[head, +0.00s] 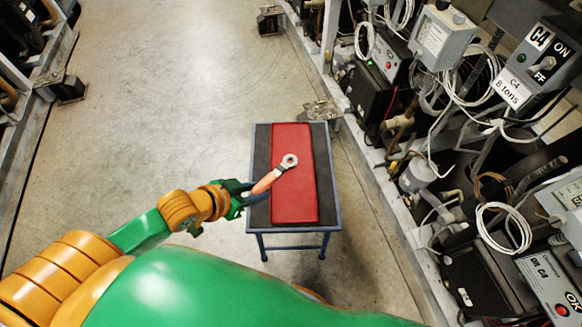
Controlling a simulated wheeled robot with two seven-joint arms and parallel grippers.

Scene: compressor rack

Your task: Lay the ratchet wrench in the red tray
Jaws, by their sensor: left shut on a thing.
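The ratchet wrench (266,182) has an orange-red handle and a round metal head. My left gripper (243,191) is shut on the handle end. The wrench points up and to the right, and its head shows over the red tray (295,205). I cannot tell whether the wrench touches the tray or hangs above it. The red tray is long and lies on a small table (261,147) with a dark top and a blue-grey frame. My right gripper is not in view.
The compressor rack with grey control boxes (443,40), hoses and loose white cables stands along the right. Another rack edge (45,100) with a dark foot is at the left. The concrete floor (170,90) between them is open.

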